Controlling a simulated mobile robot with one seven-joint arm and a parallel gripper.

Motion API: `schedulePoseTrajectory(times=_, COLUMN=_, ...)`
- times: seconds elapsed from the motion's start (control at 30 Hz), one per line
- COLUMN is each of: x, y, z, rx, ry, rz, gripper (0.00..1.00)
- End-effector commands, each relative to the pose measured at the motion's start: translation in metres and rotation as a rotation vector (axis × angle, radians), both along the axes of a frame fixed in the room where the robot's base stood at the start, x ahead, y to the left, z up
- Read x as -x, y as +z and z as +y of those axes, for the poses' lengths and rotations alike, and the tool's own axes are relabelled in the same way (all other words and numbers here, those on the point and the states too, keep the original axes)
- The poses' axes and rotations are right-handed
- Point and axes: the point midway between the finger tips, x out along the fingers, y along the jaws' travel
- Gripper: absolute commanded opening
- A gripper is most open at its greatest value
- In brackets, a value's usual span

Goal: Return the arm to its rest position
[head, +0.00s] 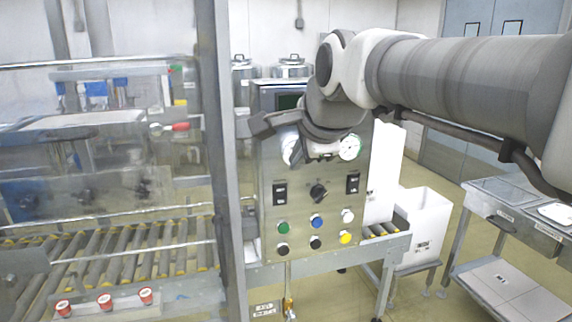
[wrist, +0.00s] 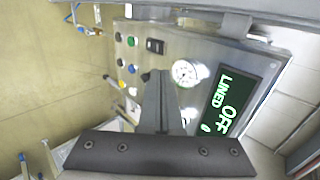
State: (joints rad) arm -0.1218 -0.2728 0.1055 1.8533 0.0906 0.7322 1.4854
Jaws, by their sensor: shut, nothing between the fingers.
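My arm (head: 450,75) reaches in from the right in the head view. It bends down at the wrist, in front of the control panel (head: 300,208). My gripper shows in the wrist view (wrist: 159,78), with its fingers together and nothing between them. In the head view the dark end of the arm covers part of the panel's top and screen. The fingertips are hard to make out there. In the wrist view the panel lies beyond the fingers, with its screen (wrist: 229,105) showing green "LINED" and "OFF". A pressure gauge (wrist: 186,72) shows beside the fingers.
A roller conveyor (head: 140,255) and a grey post (head: 222,160) stand left of the panel. A white bin (head: 422,228) stands to the right, then a metal table (head: 515,215). Red-topped buttons (head: 105,301) sit at the front left. Open floor lies between bin and table.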

Motion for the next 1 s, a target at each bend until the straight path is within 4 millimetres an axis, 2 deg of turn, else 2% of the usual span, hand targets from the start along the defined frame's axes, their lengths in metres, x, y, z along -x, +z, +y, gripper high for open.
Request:
schedulePoseTrajectory(times=0.27, x=0.000, y=0.000, z=0.000, rx=0.002, ry=0.002, rz=-0.001, gripper=0.00)
schedulePoseTrajectory(times=0.43, x=0.015, y=-0.011, z=-0.013, rx=0.093, ry=0.058, rz=0.000, gripper=0.00)
schedulePoseTrajectory(times=0.57, x=0.045, y=-0.035, z=-0.036, rx=0.269, ry=0.182, rz=0.012, gripper=0.00)
schedulePoseTrajectory(times=0.8, x=0.112, y=-0.092, z=-0.080, rx=0.614, ry=0.493, rz=0.060, gripper=0.00)
schedulePoseTrajectory(times=1.0, x=0.165, y=-0.139, z=-0.105, rx=0.834, ry=0.769, rz=0.102, gripper=0.00)
